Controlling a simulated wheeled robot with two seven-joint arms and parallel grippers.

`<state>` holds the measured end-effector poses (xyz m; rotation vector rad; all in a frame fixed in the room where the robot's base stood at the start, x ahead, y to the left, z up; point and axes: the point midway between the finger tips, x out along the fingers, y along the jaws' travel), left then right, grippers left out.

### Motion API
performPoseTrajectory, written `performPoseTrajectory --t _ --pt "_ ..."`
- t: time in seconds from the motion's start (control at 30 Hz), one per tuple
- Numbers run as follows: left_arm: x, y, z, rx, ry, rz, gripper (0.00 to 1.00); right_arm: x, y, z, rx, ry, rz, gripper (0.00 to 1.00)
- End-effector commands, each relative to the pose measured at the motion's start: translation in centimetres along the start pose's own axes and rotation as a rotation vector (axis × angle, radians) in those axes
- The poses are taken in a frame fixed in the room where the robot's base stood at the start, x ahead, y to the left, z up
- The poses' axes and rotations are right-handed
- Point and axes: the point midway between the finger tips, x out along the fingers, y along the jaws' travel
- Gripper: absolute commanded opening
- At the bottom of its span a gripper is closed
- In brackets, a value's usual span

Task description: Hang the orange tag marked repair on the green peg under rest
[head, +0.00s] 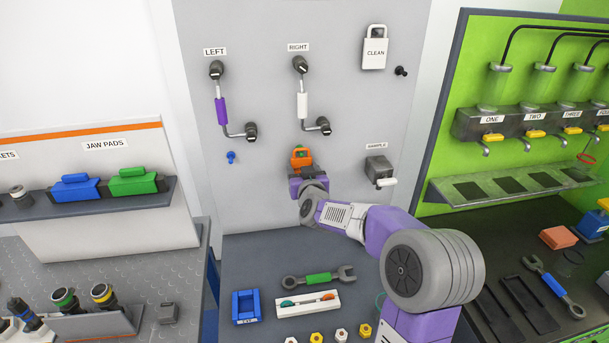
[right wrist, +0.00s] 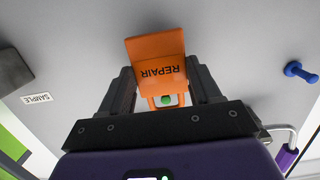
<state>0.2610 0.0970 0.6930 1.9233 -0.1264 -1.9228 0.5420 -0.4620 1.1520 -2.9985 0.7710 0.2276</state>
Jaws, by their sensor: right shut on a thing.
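The orange tag (head: 301,158) is in front of the grey upright panel, below the RIGHT fittings. In the right wrist view the tag (right wrist: 155,60) shows REPAIR upside down, with its loop toward the bottom. My right gripper (head: 303,172) is shut on the tag; its dark fingers also show in the right wrist view (right wrist: 165,90). The green peg (right wrist: 167,99) shows inside the loop's opening. I cannot tell whether the peg passes through the loop or lies behind it. No label reading rest is visible. My left gripper is out of view.
A blue peg (head: 231,157) is bare at the left. A white CLEAN tag (head: 374,48) hangs at upper right, near a black peg (head: 401,71). The SAMPLE fitting (head: 379,171) juts out right of my gripper. A wrench (head: 318,279) and blue tray (head: 246,307) lie below.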

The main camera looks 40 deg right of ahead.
Motion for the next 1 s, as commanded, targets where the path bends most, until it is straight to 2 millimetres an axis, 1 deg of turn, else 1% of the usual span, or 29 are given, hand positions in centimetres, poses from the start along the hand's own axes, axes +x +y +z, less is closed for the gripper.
performPoseTrajectory --t 0.1,0.3,0.8,1.0 --pt "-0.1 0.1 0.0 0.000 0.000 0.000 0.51 0.8 0.0 -0.1 0.000 0.000 0.000 0.34" --pt "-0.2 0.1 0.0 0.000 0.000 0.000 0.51 1.8 0.0 -0.2 0.001 0.001 0.000 0.34" --pt "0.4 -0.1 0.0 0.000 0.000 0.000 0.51 1.8 0.0 0.5 0.001 0.001 -0.001 0.34" --pt "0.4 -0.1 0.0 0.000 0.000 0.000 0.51 1.8 0.0 0.4 0.001 0.001 -0.001 0.34"
